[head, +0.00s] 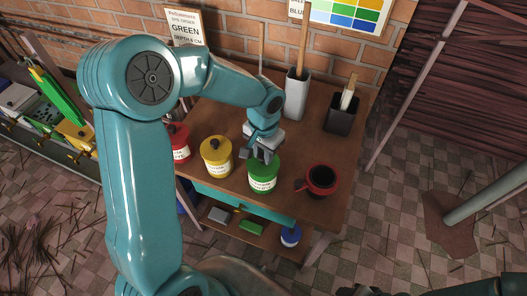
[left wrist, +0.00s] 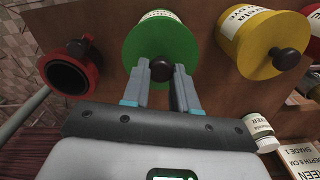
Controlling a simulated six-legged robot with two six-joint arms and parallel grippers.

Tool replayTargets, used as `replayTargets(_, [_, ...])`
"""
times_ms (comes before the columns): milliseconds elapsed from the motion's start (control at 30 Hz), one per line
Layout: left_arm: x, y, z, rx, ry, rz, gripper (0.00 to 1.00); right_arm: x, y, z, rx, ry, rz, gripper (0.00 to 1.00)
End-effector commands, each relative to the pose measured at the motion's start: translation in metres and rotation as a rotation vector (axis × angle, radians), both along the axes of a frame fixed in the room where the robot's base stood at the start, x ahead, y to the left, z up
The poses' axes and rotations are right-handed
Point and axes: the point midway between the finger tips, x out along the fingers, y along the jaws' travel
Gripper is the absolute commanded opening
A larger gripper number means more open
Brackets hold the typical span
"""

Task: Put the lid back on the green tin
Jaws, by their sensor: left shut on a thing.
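The green tin (head: 263,185) stands near the front edge of the wooden table, its pale label facing the front. My left gripper (head: 264,153) is directly over it, pointing down. In the left wrist view, its two fingers (left wrist: 161,75) are shut on the dark round knob of the green lid (left wrist: 150,44). The lid lies over the tin's top, and the tin's label shows past its far edge. I cannot tell whether the lid rests fully on the rim or sits slightly above it.
A yellow tin (head: 216,158) and a red tin (head: 178,145) stand left of the green tin. A red mug (head: 321,180) stands close on its right. A grey holder (head: 296,100) and a black holder (head: 341,118) stand behind.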

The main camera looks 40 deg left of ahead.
Motion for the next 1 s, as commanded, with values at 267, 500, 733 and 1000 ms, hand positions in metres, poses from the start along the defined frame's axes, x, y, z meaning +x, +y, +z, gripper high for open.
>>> replayTargets(267, [0.0000, 0.0000, 0.0002, 0.000, 0.000, 0.000, 0.50, 0.0000, 0.0000, 0.0002, 0.000, 0.000, 0.000, 0.47])
replayTargets(500, [0.0000, 0.0000, 0.0001, 0.000, 0.000, 0.000, 0.57, 0.0000, 0.0000, 0.0001, 0.000, 0.000, 0.000, 0.47])
replayTargets(733, [-0.0001, 0.0000, 0.0000, 0.000, 0.000, 0.000, 0.83, 0.0000, 0.0000, 0.0001, 0.000, 0.000, 0.000, 0.47])
replayTargets(1000, [0.0000, 0.0000, 0.0049, 0.000, 0.000, 0.000, 0.83, 0.0000, 0.0000, 0.0038, 0.000, 0.000, 0.000, 0.47])
